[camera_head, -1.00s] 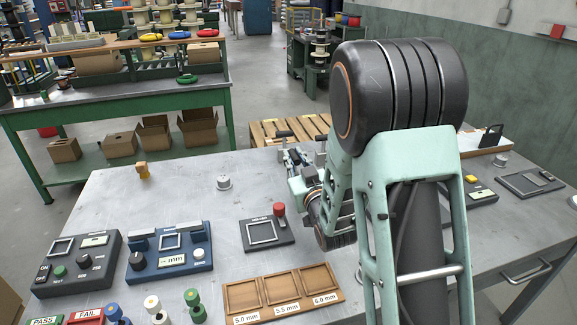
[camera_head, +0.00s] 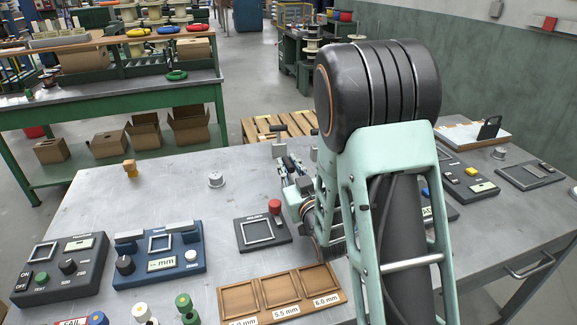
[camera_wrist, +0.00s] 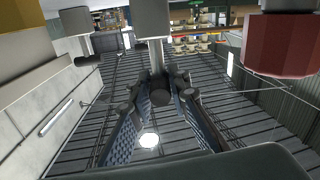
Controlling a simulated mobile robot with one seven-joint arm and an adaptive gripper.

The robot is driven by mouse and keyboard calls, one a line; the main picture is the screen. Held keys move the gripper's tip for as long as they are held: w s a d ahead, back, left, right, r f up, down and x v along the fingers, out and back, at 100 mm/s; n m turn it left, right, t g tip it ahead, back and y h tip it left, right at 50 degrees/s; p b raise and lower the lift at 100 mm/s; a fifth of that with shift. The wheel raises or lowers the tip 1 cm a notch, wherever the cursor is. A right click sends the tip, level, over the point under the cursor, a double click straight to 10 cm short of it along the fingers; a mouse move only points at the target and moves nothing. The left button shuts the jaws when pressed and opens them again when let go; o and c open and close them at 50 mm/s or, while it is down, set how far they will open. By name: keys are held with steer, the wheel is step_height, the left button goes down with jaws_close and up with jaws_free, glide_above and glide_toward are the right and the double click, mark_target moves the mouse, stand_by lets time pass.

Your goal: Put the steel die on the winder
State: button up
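A small silver-grey cylinder (camera_head: 216,181) stands upright on the table left of my gripper; it may be the steel die, but I cannot be sure. A grey block with a dark handle (camera_head: 279,149) is just beyond my fingertips. My gripper (camera_head: 287,166) reaches forward over the far part of the table. In the wrist view its two patterned fingers (camera_wrist: 158,125) are apart, with nothing visibly clamped between them. That view appears upside down, with grey stemmed pieces along its top and a dark round end near the fingertips. I cannot identify the winder; labels are too small.
A black plate with a square frame and red knob (camera_head: 262,230) lies near my arm. A wooden tray (camera_head: 283,314) with three compartments is in front. The table's middle left is mostly clear.

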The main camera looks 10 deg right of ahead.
steer(key=o, duration=0.4)
steer(key=shift+r+p, duration=0.2)
steer(key=shift+p, duration=0.1)
steer(key=shift+s+d+f, duration=0.1)
steer(key=shift+s+f, duration=0.05)
steer(key=shift+s, duration=0.2)
steer(key=s, duration=0.3)
steer(key=s+d, duration=0.1)
steer(key=shift+s+r, duration=0.25)
steer(key=p, duration=0.2)
steer(key=shift+p, duration=0.3)
steer(key=shift+s+p, duration=0.15)
steer(key=shift+p, duration=0.35)
steer(key=s+p, duration=0.1)
steer(key=p, duration=0.2)
steer(key=shift+d+p, duration=0.1)
steer(key=shift+p, duration=0.3)
steer(key=shift+s+f+p, duration=0.1)
steer(key=shift+s+p, duration=0.25)
steer(key=shift+p, duration=0.3)
